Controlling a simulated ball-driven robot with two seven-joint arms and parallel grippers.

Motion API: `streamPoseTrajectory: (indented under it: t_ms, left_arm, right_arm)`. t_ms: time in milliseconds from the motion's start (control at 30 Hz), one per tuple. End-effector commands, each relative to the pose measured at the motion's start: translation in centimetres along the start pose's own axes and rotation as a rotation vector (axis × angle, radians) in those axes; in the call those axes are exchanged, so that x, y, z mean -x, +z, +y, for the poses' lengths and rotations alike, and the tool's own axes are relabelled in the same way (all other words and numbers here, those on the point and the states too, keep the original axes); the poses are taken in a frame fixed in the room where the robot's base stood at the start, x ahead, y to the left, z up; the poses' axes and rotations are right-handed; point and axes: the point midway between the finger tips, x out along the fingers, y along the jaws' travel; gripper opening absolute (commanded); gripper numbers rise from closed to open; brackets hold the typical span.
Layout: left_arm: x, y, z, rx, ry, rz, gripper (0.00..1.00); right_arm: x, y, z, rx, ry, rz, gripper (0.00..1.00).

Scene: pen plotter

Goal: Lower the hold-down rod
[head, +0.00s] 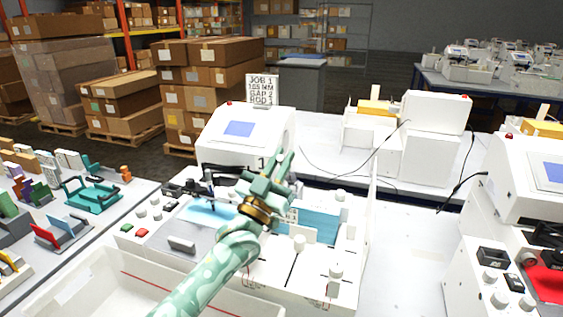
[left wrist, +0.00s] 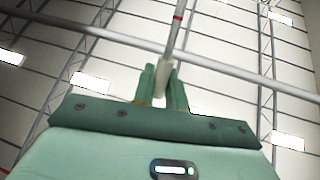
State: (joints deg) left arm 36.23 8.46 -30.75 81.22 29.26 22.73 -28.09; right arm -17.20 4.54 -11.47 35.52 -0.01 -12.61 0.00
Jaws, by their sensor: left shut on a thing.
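The pen plotter (head: 245,137) is the white machine with a blue screen at the middle of the head view. My left gripper (head: 276,168) reaches over its bed from below, fingers pointing up and away. In the left wrist view my left gripper (left wrist: 165,88) is shut on a white end piece (left wrist: 163,72) of a thin grey rod (left wrist: 174,38) with a red band, which looks like the hold-down rod. The rod rises from between the fingers, slightly tilted. In the head view my gripper and arm hide most of it. My right gripper is not in view.
A sign (head: 262,90) stands behind the plotter. Green and red buttons (head: 134,230) and knobs sit on its left side. An open white tray (head: 75,285) lies at the front left. Coloured parts (head: 95,192) fill the left table. Another white machine (head: 525,180) stands at right.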

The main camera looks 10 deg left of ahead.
Motion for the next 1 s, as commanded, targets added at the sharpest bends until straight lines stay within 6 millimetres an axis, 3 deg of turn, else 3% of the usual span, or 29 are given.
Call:
streamPoseTrajectory:
  t_ms: [67, 100, 167, 567, 667, 1000]
  left_arm:
    - [0.1, 0.1, 0.0, -0.001, 0.001, -0.004, 0.0]
    - [0.1, 0.1, 0.0, -0.001, 0.001, -0.004, 0.16]
    - [0.1, 0.1, 0.0, -0.001, 0.001, -0.004, 0.33]
    - [0.9, 0.1, 0.0, -0.001, 0.0, -0.004, 0.33]
    - [2.7, 0.1, 0.0, 0.0, 0.0, -0.005, 0.33]
    - [11.8, 0.2, 0.0, 0.0, 0.0, -0.007, 0.33]
  right_arm:
    - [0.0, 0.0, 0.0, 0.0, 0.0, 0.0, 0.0]
    - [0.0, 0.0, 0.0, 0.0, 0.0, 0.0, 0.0]
    - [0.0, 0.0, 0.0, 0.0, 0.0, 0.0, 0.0]
    - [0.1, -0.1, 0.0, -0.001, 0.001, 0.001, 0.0]
    - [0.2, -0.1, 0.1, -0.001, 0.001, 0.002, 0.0]
    - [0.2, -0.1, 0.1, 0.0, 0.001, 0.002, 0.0]
